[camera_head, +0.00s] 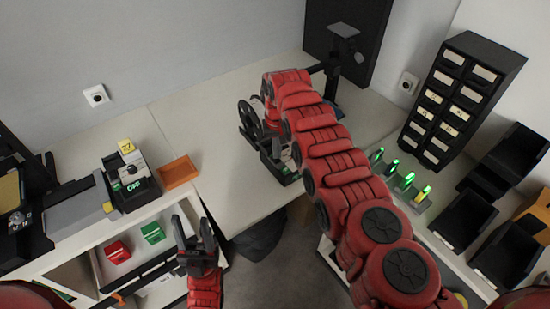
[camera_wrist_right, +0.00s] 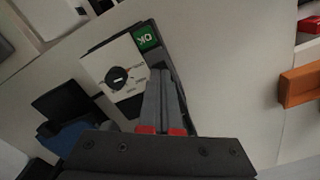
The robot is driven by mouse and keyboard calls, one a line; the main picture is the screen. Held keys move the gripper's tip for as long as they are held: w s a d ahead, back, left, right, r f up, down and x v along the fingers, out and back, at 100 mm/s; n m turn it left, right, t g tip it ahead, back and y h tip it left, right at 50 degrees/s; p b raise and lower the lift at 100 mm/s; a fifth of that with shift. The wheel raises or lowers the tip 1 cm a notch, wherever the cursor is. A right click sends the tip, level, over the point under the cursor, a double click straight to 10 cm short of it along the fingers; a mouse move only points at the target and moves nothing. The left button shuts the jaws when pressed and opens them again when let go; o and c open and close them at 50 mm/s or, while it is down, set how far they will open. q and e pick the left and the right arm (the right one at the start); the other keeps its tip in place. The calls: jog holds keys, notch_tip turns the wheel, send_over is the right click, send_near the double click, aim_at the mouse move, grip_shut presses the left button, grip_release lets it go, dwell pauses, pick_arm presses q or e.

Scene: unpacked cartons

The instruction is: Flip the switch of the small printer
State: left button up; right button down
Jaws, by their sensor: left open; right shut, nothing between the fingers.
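In the head view this device (camera_head: 283,170) is mostly hidden behind my right forearm. My right gripper (camera_wrist_right: 161,74) is shut and empty, its fingertips beside the panel's edge and apart from the knob; contact with the casing cannot be told. My left gripper (camera_head: 193,224) is open and empty, over the front of the left bench.
Another device with a green display (camera_head: 134,187) stands on the left bench near an orange tray (camera_head: 178,172). A drawer cabinet (camera_head: 463,100), black bins and green-lit units stand at right.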

aim_at(277, 161)
jog(key=shift+f+b, duration=0.95)
dwell(1.0)
jog(key=shift+s, duration=0.1)
jog(key=shift+r+p, duration=0.95)
notch_tip(277, 161, up, 3)
jog(key=shift+p, duration=1.2)
jog(key=shift+r+p, duration=0.55)
jog(key=shift+r, duration=0.55)
jog(key=shift+f, duration=0.1)
